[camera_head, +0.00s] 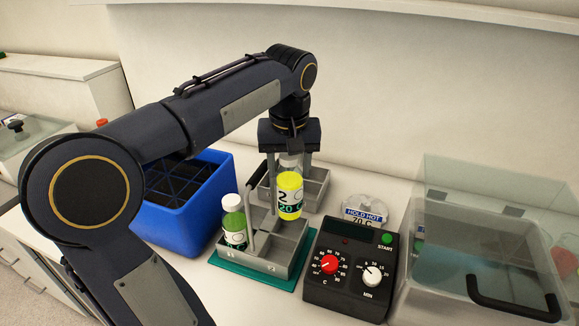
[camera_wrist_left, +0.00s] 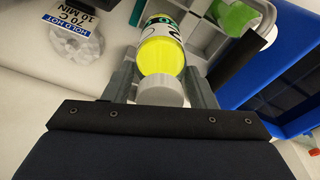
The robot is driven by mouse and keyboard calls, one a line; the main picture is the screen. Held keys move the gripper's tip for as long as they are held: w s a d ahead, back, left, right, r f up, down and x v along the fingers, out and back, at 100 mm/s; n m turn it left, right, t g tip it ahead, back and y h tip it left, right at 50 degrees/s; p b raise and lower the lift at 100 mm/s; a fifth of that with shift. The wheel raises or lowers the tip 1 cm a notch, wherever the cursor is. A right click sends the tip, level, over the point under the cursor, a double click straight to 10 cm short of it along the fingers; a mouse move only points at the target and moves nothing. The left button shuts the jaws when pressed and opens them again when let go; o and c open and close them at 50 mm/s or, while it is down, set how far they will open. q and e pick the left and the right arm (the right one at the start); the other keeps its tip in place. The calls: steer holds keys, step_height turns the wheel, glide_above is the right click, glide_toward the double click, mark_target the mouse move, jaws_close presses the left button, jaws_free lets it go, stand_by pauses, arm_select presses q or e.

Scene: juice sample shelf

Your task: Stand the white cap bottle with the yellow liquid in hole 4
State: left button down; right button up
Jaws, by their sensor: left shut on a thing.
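The bottle with yellow liquid (camera_head: 289,184) hangs upright in my left gripper (camera_head: 291,160), above the grey divided rack (camera_head: 290,268). It carries a white label with dark print and a green band. In the left wrist view the yellow bottle (camera_wrist_left: 161,57) sits between the two fingers (camera_wrist_left: 163,90), its pale cap towards the gripper. The rack has an upright handle and stands on a teal mat. Its hole numbers are too small to read surely. A white-capped bottle with green liquid (camera_head: 234,222) stands in its left compartment. My right gripper is out of view.
A blue divided crate (camera_head: 184,235) stands left of the rack. A black control box (camera_head: 345,282) with red and white knobs stands close on its right. A clear lidded tank (camera_head: 480,280) is at the far right. A round "HOLD HOT" piece (camera_head: 366,214) lies behind the box.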

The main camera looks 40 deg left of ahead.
mark_target(290, 181)
arm_select(q)
steer(key=f, duration=0.1)
steer(key=f+b, duration=0.2)
steer(key=shift+s+d+f, duration=0.2)
steer(key=shift+d+f, duration=0.05)
steer(key=shift+f, duration=0.05)
steer(key=shift+w+a+r, duration=0.15)
steer(key=shift+w+a, duration=0.2)
steer(key=shift+s+r+p, duration=0.1)
steer(key=shift+r+p, duration=0.15)
steer(key=shift+p, duration=0.05)
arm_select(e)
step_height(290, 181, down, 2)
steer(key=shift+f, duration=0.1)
arm_select(q)
steer(key=shift+a, duration=0.1)
steer(key=shift+s+r+p, duration=0.1)
steer(key=shift+p, duration=0.2)
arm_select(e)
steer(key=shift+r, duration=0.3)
arm_select(q)
steer(key=shift+f+b, duration=0.8)
steer(key=shift+f, duration=0.55)
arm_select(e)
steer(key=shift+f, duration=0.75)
arm_select(q)
steer(key=shift+s+r, duration=0.1)
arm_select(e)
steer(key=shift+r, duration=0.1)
